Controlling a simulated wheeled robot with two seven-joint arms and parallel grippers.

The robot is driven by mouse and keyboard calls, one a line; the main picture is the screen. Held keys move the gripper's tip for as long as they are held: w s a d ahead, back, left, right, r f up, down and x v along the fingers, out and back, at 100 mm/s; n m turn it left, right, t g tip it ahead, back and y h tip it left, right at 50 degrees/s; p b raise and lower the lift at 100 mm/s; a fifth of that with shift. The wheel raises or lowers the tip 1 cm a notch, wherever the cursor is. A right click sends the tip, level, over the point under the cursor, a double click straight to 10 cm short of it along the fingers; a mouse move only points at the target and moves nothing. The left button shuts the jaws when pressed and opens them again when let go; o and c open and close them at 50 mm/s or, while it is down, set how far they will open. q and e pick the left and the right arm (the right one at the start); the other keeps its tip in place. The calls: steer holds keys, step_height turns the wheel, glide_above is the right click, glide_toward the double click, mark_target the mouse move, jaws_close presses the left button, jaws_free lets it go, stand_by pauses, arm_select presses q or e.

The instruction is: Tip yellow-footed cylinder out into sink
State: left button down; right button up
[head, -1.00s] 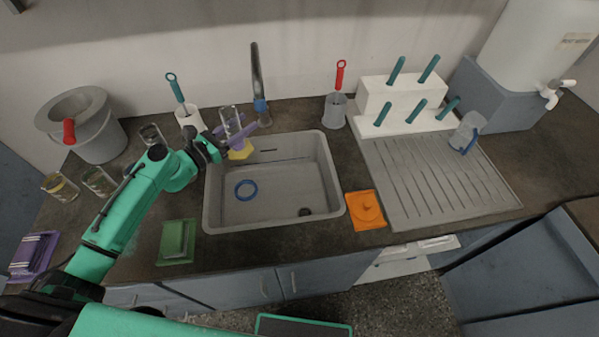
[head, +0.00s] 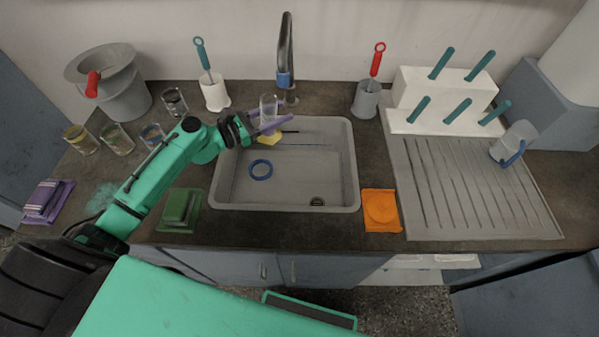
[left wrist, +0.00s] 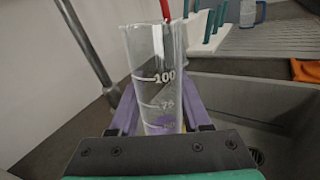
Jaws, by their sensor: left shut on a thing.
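The yellow-footed cylinder (head: 268,107) is clear glass with a yellow foot, held upright over the back left part of the sink. In the left wrist view the cylinder (left wrist: 155,75) shows white marks, 100 and 75 among them. My left gripper (head: 268,124) has purple fingers and is shut on the cylinder, one finger on each side. Whether it holds liquid I cannot tell. The grey sink (head: 228,180) lies below, with a blue ring (head: 260,169) on its floor and a drain at the front right. My right gripper is not in view.
The faucet (head: 285,50) rises behind the sink, just right of the cylinder. Several glasses (head: 116,139) stand at the left, near a grey bucket (head: 122,95). A green sponge dish (head: 180,210) and an orange piece (head: 381,210) flank the sink. The drainboard (head: 470,190) is at right.

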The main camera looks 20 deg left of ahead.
arm_select(q)
steer(key=shift+s+f, duration=0.1)
steer(key=shift+f, duration=0.4)
steer(key=f+m+b, duration=0.2)
steer(key=d+f+m+b, duration=0.1)
steer(key=shift+s+f+y, duration=0.25)
steer(key=shift+f+y, duration=0.1)
steer(key=shift+y, duration=0.05)
steer(key=shift+d+f+m+g+y+b, duration=0.2)
steer(key=shift+f+m+y+b, duration=0.2)
steer(key=shift+f+m, duration=0.85)
steer(key=shift+d+f+m+g+y+b, duration=0.15)
steer(key=shift+f+m+y+b, duration=0.25)
steer(key=shift+f+m, duration=0.85)
steer(key=shift+f, duration=0.2)
